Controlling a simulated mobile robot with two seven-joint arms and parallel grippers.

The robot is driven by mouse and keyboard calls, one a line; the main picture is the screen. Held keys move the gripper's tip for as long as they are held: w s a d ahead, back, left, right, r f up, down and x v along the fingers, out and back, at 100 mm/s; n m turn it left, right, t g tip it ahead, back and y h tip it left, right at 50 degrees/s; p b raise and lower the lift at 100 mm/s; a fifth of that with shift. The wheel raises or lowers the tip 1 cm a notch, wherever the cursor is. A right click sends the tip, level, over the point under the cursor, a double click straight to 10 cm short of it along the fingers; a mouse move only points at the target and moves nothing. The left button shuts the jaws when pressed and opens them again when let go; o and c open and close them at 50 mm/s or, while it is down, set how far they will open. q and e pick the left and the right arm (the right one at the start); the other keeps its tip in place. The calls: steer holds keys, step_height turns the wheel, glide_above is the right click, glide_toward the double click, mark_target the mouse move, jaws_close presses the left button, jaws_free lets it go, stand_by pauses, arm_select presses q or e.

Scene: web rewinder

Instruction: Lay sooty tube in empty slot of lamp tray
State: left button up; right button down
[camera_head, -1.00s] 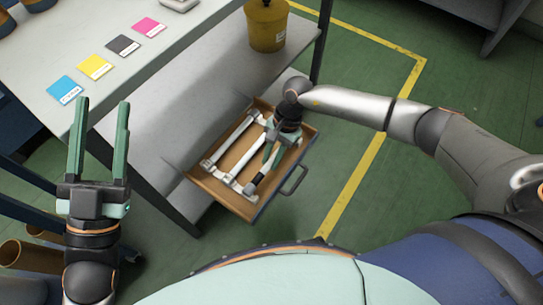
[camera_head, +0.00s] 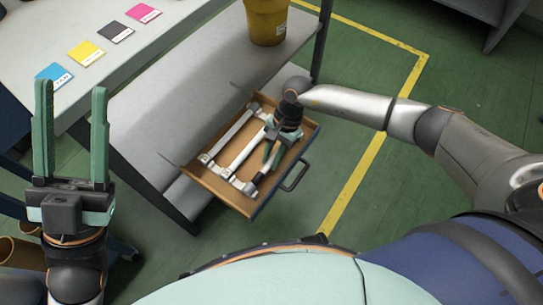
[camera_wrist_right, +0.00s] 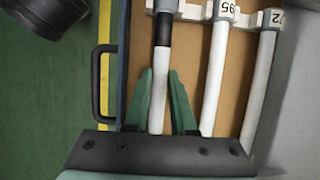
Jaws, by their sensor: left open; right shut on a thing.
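A lamp tray (camera_head: 223,187) lies in the open drawer below the bench and holds two white tubes. In the right wrist view their sockets are marked 95 (camera_wrist_right: 216,75) and 72 (camera_wrist_right: 262,85). The sooty tube (camera_wrist_right: 163,32), white with a black band near one end, is parallel to them on the handle side. My right gripper (camera_wrist_right: 160,73) is shut on it, below the band; it also shows in the head view (camera_head: 271,157). The tube's end is at the third socket; I cannot tell whether it is seated. My left gripper (camera_head: 71,86) is open and empty, away from the tray.
The drawer handle (camera_head: 296,176) faces the green floor. A yellow pot (camera_head: 266,22) stands on the lower shelf beyond the tray. Colour cards, including a yellow one (camera_head: 86,53), lie on the bench top. Brown tubes (camera_head: 20,251) stand at lower left.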

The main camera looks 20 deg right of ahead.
steer(key=c, duration=0.7)
jaws_free()
steer(key=shift+o, duration=0.2)
steer(key=p+v, duration=0.1)
steer(key=v, duration=0.6)
steer(key=shift+w+r+p, duration=0.1)
steer(key=shift+r+p, duration=0.05)
steer(key=shift+p, duration=0.25)
arm_select(q)
steer(key=w+f+n+y, duration=0.1)
steer(key=w+y, duration=0.1)
steer(key=w+f+n+y, duration=0.2)
steer(key=y, duration=0.1)
steer(key=shift+a+f+n+p, duration=0.2)
steer(key=shift+a+n+p, duration=0.1)
steer(key=shift+a+p, duration=0.1)
arm_select(e)
steer(key=v, duration=0.5)
steer(key=shift+d+r, duration=0.1)
arm_select(q)
steer(key=shift+s, duration=0.1)
